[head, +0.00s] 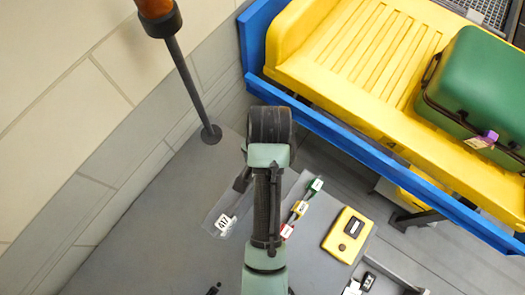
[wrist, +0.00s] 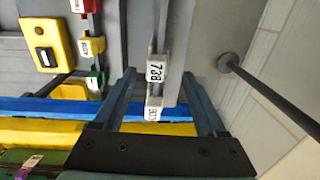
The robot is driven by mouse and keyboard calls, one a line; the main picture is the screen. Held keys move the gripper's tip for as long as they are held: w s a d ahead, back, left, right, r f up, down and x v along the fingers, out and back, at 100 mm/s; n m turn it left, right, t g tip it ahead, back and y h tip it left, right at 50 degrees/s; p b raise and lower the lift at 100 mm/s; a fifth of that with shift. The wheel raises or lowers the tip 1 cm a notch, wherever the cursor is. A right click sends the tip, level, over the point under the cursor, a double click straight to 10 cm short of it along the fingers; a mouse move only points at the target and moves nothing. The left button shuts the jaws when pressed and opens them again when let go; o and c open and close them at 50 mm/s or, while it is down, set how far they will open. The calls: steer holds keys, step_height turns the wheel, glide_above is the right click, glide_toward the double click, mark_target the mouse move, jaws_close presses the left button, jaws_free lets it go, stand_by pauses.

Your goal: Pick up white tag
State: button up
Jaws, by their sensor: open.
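Two white tags with black printed digits show in the wrist view, an upper one (wrist: 156,72) and a lower, smaller-looking one (wrist: 153,108). Both lie in line along a grey strip. My gripper (wrist: 158,76) is open, its two dark fingers on either side of the strip, with the white tags between them in the picture. I cannot tell the height gap, and I see no contact. In the head view a white tag (head: 225,224) shows left of my arm; my arm hides the gripper's fingertips there.
A row of red (head: 286,230), yellow (head: 300,207) and green (head: 315,184) tags lies right of my arm. Beside it is a yellow device (head: 347,235). A dark pole (head: 192,85) stands left.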

steer(key=shift+f+p, duration=1)
steer(key=shift+f, duration=1.9)
jaws_close()
